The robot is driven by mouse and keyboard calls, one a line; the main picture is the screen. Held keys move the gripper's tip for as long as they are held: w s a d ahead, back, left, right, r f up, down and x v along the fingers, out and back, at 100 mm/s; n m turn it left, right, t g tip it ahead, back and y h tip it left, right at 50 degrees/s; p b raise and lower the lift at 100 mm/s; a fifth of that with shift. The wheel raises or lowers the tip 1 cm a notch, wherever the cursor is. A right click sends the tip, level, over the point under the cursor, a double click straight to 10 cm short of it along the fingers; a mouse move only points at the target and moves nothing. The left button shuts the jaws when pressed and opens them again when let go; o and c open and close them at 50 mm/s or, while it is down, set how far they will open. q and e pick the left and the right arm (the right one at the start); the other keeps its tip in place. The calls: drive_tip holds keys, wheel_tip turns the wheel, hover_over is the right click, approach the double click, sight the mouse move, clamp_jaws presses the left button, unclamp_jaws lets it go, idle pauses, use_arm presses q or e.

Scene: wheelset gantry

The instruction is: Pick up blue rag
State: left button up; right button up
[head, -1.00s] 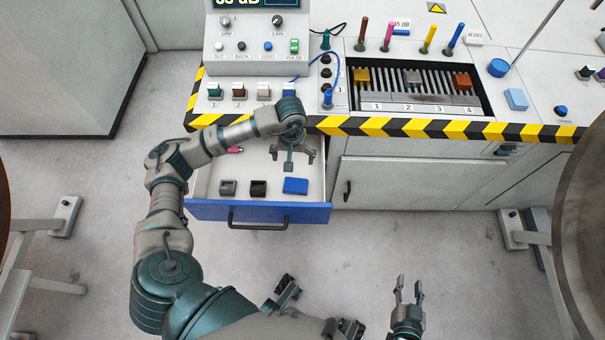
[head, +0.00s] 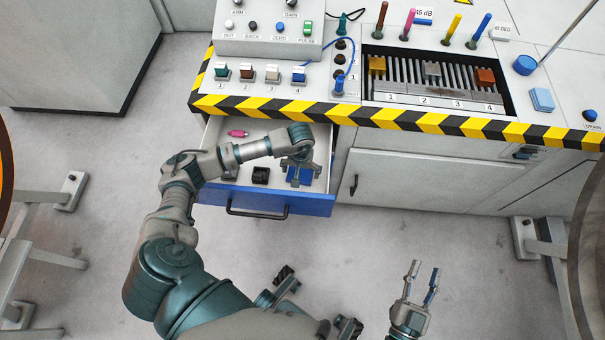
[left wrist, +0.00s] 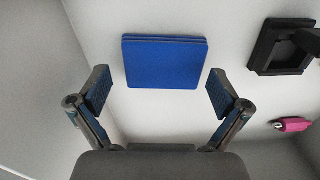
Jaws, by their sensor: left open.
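The blue rag (left wrist: 165,62) is a folded flat square lying on the white drawer floor in the left wrist view. In the head view the rag (head: 299,174) is partly covered by my left gripper (head: 300,178). In the left wrist view the open fingers of my left gripper (left wrist: 160,95) stand one on each side, apart from the rag, with nothing between them. My right gripper (head: 420,284) is open and empty above the floor, away from the drawer.
The rag lies in an open drawer with a blue front (head: 270,200). A black block (head: 261,175) and a pink item (head: 238,133) also lie inside. The console edge with its yellow-black stripe (head: 400,118) overhangs the drawer's back.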

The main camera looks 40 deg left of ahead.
sight(300, 173)
use_arm(q)
drive_tip(key=shift+f, duration=0.8)
drive_tip(key=shift+a, duration=0.25)
drive_tip(key=shift+a+f, duration=0.1)
drive_tip(key=c, duration=0.6)
drive_tip(key=shift+s+d, duration=0.1)
drive_tip(key=shift+d, duration=0.1)
use_arm(e)
drive_tip(key=shift+s+a+r+t, duration=0.1)
drive_tip(key=shift+a+r+t, duration=0.3)
drive_tip(key=shift+r, duration=0.05)
